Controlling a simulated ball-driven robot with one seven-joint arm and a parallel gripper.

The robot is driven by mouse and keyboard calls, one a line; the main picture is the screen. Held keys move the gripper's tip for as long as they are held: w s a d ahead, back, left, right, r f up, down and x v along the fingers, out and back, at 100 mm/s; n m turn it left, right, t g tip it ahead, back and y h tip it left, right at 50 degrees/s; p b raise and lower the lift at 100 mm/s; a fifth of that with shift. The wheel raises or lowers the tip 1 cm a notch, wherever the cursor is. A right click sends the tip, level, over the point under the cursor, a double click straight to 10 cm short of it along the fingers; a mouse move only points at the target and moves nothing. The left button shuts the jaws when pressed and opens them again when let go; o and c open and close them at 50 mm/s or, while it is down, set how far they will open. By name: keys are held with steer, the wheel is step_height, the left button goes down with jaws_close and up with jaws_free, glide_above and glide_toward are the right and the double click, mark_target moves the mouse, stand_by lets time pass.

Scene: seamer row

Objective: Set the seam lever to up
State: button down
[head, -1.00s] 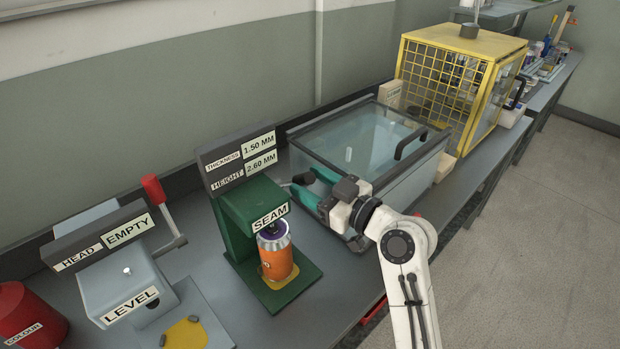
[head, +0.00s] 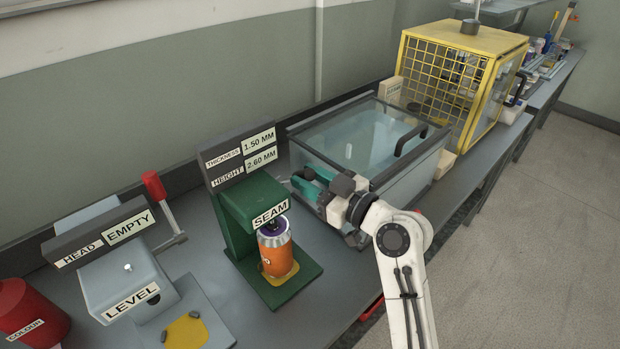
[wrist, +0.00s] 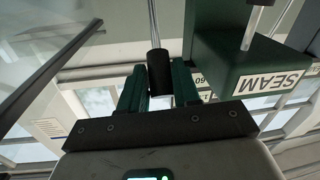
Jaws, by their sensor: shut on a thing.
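The green seam station (head: 238,216), marked SEAM, stands on the bench in the head view, with an orange can (head: 276,252) upright under its head. It also shows in the wrist view (wrist: 225,60). My gripper (head: 307,187) is to the right of the station's head. In the wrist view its green fingers (wrist: 158,88) are on either side of the dark knob (wrist: 159,68) of the seam lever, shut on it. The lever's thin rod (wrist: 153,24) runs on from the knob. In the head view my gripper mostly hides the lever, so its setting is unclear.
A glass-lidded box (head: 365,140) stands close behind and right of my gripper. A yellow mesh cage (head: 450,75) is beyond it. The LEVEL station (head: 125,280), with a red-handled lever (head: 155,186), and a red container (head: 28,305) are at the left.

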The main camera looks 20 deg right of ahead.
steer(key=r+p, duration=0.1)
steer(key=p, duration=0.1)
steer(key=w+r+g+p, duration=0.1)
steer(key=p, duration=0.1)
steer(key=shift+a+h, duration=0.15)
steer(key=shift+h, duration=0.15)
steer(key=w+r+g+p, duration=0.1)
steer(key=p, duration=0.2)
steer(key=shift+a, duration=0.15)
steer(key=shift+w+a+f+g+p, duration=0.1)
steer(key=shift+w+g+p, duration=0.1)
steer(key=shift+g+p, duration=0.4)
steer(key=c, duration=0.9)
jaws_free()
steer(key=shift+s, duration=0.15)
steer(key=b+v, duration=0.2)
steer(key=v, duration=0.8)
steer(key=shift+s, duration=0.35)
steer(key=shift+h, duration=0.3)
